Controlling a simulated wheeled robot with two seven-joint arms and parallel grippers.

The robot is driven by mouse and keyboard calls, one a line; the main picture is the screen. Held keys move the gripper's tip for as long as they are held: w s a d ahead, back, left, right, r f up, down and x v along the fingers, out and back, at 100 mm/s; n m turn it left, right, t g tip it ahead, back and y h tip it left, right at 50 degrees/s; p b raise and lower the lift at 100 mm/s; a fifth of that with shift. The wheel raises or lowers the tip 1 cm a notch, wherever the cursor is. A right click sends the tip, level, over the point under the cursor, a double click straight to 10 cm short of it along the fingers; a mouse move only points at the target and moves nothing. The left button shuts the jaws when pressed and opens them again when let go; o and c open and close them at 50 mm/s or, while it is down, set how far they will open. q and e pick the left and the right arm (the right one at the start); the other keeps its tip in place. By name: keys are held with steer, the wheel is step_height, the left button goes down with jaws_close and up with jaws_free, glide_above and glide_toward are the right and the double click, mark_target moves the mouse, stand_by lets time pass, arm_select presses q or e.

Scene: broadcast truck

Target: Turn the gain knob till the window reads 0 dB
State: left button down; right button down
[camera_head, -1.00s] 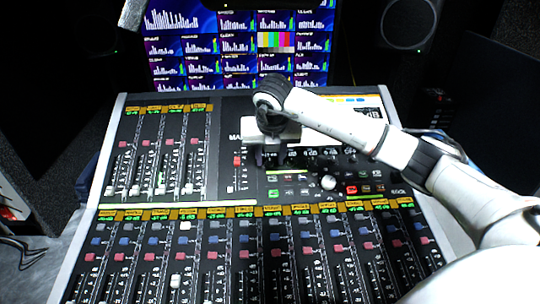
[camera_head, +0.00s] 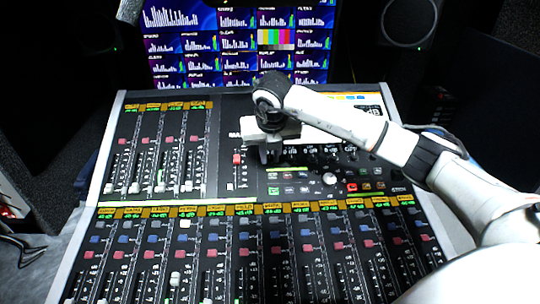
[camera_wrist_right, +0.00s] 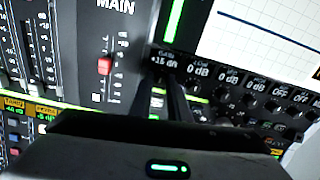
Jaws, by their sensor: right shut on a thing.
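The mixing console (camera_head: 222,125) fills the middle of the head view. My right gripper (camera_head: 268,158) reaches down to the left end of the knob row under the console's screen. In the right wrist view, its two dark fingers (camera_wrist_right: 172,100) are shut on the gain knob, which they hide almost wholly. The gain window (camera_wrist_right: 163,61) is just beyond the fingertips and reads about +15 dB; the last digit is not sharp. My left gripper is not in view.
To the right of the fingers, more knobs (camera_wrist_right: 222,95) sit close by under windows reading 0 dB and OFF. The MAIN fader with its red cap (camera_wrist_right: 104,66) is to the left. The console screen (camera_wrist_right: 265,35) lies beyond. Channel faders fill the front.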

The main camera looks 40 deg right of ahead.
steer(key=n+b, duration=0.1)
steer(key=n, duration=0.4)
steer(key=shift+b, duration=0.35)
steer(key=n+b, duration=0.1)
steer(key=n, duration=0.4)
steer(key=shift+a+n, duration=0.15)
steer(key=shift+n, duration=0.15)
steer(key=c, duration=1.7)
jaws_free()
steer(key=shift+r, duration=0.15)
steer(key=b+v, duration=0.1)
steer(key=v, duration=0.9)
steer(key=shift+a, duration=0.1)
